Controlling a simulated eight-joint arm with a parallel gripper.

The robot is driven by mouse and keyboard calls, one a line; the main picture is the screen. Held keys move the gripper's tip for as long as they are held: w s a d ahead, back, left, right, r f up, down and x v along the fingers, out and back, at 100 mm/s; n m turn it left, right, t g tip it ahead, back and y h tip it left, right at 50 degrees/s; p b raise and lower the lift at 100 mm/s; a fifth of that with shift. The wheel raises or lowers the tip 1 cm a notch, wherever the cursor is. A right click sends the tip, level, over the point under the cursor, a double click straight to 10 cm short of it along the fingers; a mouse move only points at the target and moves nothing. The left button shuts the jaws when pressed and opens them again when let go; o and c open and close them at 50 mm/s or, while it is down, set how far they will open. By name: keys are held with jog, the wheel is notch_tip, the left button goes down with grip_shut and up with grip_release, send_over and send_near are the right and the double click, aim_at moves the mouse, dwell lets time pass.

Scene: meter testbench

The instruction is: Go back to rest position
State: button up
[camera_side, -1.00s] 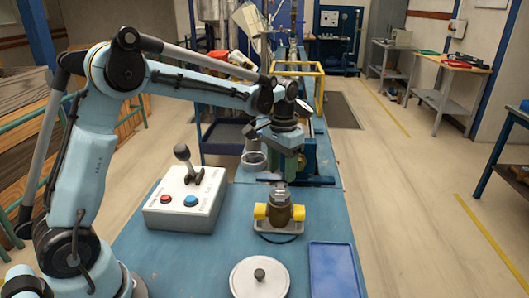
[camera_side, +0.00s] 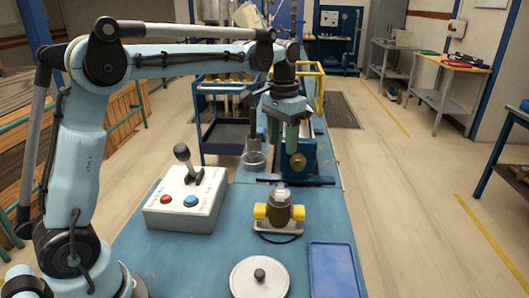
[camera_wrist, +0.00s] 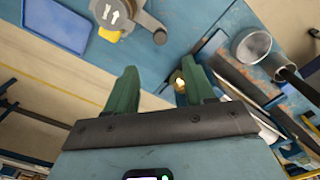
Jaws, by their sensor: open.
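My gripper (camera_side: 282,149) hangs in the air in the side view, its two green fingers pointing down. It is above and behind the brass meter with yellow end caps (camera_side: 279,212), clear of it. In the wrist view my gripper (camera_wrist: 160,70) has its green fingers spread wide apart with nothing held between them. The meter's grey top with a white arrow (camera_wrist: 112,12) shows beyond the fingers, at the upper edge of that view.
A white control box (camera_side: 180,212) with a lever and red and blue buttons stands left of the meter. A blue tray (camera_side: 333,272) and a round white lid (camera_side: 259,284) lie in front. A metal cup (camera_side: 253,160) and blue bench fixture (camera_side: 305,160) stand behind.

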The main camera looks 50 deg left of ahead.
jog(key=s+d+f+t, duration=0.2)
jog(key=s+t, duration=0.1)
jog(key=s, duration=0.5)
jog(key=s+d+f+t, duration=0.2)
jog(key=s+t, duration=0.2)
jog(key=s, duration=0.4)
jog(key=shift+s, duration=0.4)
